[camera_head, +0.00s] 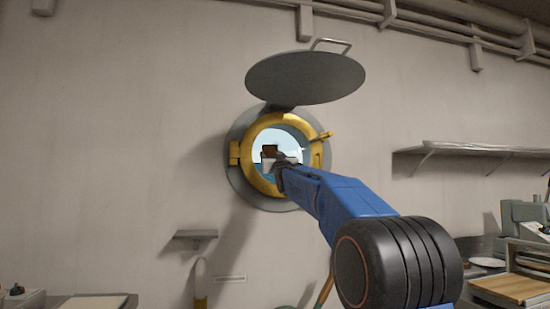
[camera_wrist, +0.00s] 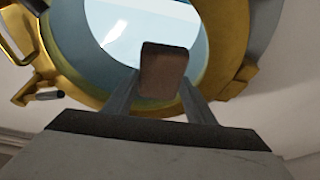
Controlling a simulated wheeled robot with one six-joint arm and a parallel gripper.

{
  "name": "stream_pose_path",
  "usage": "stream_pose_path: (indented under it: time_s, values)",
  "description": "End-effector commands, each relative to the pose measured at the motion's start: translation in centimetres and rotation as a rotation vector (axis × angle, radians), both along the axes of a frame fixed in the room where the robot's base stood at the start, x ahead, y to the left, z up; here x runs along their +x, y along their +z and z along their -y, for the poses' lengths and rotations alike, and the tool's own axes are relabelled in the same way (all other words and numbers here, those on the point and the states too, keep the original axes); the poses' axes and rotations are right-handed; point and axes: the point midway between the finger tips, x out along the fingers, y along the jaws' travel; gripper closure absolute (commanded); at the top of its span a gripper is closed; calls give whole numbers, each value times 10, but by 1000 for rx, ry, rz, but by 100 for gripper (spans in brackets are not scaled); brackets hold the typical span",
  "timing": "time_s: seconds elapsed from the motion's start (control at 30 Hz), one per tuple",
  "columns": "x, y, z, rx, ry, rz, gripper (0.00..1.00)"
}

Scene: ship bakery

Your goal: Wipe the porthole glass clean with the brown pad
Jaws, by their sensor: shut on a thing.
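The round porthole has a yellow ring frame (camera_head: 234,153) on a grey wall plate, and it also shows in the wrist view (camera_wrist: 228,45). Its glass (camera_head: 290,138) looks pale blue, with whitish streaks in the wrist view (camera_wrist: 130,25). My gripper (camera_wrist: 160,95) is shut on the brown pad (camera_wrist: 163,70), held upright between the two fingers. The pad also shows small in the head view (camera_head: 270,150), in front of the glass. I cannot tell whether the pad touches the glass. My gripper and arm hide the lower right of the porthole.
A round grey cover (camera_head: 305,78) with a handle is raised above the porthole. Yellow clamps stick out at the ring's sides. A small ledge (camera_head: 195,235) is at the lower left, and a wall shelf (camera_head: 470,149) at the right. The wall left of the porthole is clear.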

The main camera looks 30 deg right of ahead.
Motion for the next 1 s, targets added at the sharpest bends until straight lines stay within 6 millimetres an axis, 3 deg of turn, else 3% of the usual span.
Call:
stream_pose_path:
  time_s: [0.57, 1.0]
  values:
    - [-1, 27, 0, 1, 0, -2, 68]
    - [-7, 27, 29, -1, -3, 0, 68]
